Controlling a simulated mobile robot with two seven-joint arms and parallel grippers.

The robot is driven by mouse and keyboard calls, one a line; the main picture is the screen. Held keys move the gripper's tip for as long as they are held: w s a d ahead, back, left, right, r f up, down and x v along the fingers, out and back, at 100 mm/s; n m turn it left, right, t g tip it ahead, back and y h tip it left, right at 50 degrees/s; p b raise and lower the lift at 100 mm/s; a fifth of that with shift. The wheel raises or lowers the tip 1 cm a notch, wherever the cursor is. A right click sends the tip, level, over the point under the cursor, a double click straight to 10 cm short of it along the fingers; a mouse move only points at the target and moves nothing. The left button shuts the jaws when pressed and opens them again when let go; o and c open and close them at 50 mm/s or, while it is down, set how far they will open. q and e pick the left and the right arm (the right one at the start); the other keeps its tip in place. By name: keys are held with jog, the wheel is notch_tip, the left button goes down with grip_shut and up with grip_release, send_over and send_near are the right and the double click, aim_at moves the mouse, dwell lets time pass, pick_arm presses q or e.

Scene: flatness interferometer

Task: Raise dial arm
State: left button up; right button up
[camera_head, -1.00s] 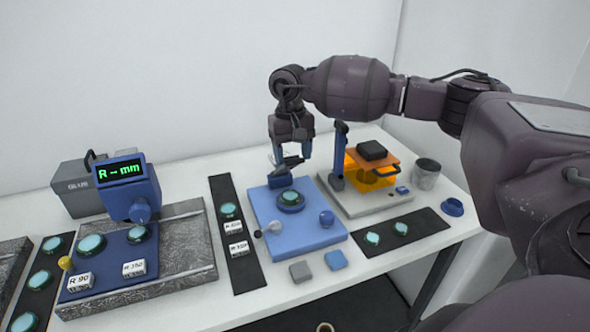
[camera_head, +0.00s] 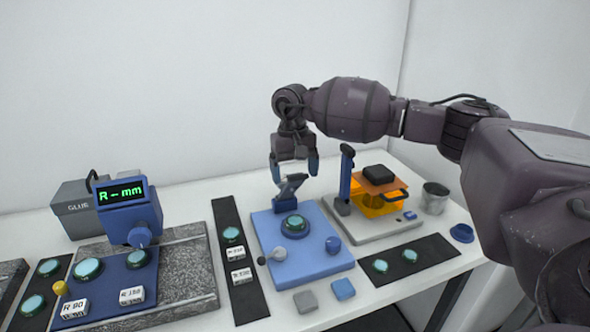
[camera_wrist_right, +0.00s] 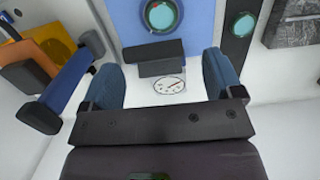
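The dial arm (camera_head: 291,184) is a dark tilted piece on a blue stand at the back of the light-blue plate (camera_head: 325,262). In the right wrist view the dark dial arm (camera_wrist_right: 155,50) lies crosswise, with a white round dial face (camera_wrist_right: 168,86) below it. My right gripper (camera_head: 294,172) is open over the dial arm, one finger on each side. The wrist view shows the dial between the open fingers (camera_wrist_right: 163,80), with visible gaps; I see no grip on it. A green-rimmed lens (camera_head: 295,223) sits on the plate in front. My left gripper is not in view.
An orange-topped unit with a blue post (camera_head: 346,172) stands close to the right of my gripper. The blue R-mm gauge (camera_head: 128,207) stands at the left.

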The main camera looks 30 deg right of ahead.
jog(key=shift+s+r, duration=0.25)
jog(key=shift+r, duration=0.1)
jog(key=shift+w+r, duration=0.1)
jog(key=shift+r, duration=0.05)
notch_tip(320, 180, up, 10)
jog(key=w, duration=0.1)
jog(key=shift+r, duration=0.15)
jog(key=shift+d, duration=0.1)
dwell(0.4)
